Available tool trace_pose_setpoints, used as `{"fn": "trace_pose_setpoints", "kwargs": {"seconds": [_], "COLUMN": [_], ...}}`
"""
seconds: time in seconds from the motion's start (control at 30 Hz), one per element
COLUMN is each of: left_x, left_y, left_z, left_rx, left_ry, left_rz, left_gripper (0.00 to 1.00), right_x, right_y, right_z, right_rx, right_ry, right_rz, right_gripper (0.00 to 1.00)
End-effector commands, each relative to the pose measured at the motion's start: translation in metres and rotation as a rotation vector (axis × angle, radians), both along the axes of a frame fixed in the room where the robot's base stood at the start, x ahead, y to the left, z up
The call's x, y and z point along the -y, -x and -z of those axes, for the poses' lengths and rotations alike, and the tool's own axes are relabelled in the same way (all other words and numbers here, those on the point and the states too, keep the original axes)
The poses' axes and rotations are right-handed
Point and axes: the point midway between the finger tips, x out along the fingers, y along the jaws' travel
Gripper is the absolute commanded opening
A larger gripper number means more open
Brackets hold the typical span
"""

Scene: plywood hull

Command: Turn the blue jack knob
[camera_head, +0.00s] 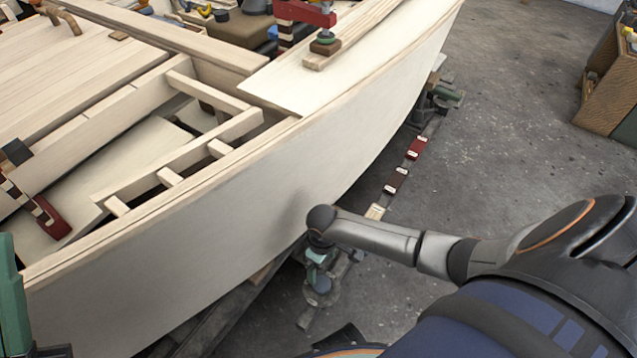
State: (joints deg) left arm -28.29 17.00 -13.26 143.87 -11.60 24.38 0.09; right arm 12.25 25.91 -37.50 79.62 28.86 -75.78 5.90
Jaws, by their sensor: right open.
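My right arm comes in from the right, and its dark wrist is beside the pale hull (245,215). My right gripper (319,243) points down from the wrist, open, directly over a small jack (318,262) on the floor beside the hull. My left gripper is not in view.
A wooden crate (612,85) is at the upper right. The grey floor (510,130) between is clear.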

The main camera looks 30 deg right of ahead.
Motion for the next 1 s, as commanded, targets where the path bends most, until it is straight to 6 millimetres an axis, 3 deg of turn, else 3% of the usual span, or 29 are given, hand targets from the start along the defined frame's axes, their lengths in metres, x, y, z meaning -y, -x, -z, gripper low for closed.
{"fn": "trace_pose_setpoints", "kwargs": {"seconds": [0.53, 0.7, 1.0], "left_x": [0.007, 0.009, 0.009], "left_y": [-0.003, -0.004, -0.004], "left_z": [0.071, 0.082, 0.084], "left_rx": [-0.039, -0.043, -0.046], "left_ry": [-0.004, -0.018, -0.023], "left_rz": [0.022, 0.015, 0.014], "left_gripper": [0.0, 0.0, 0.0], "right_x": [0.0, -0.001, -0.001], "right_y": [0.0, 0.0, 0.0], "right_z": [0.102, 0.116, 0.12], "right_rx": [0.001, 0.002, 0.002], "right_ry": [0.0, -0.002, -0.002], "right_rz": [0.0, 0.0, -0.001], "right_gripper": [0.96, 0.96, 0.96]}}
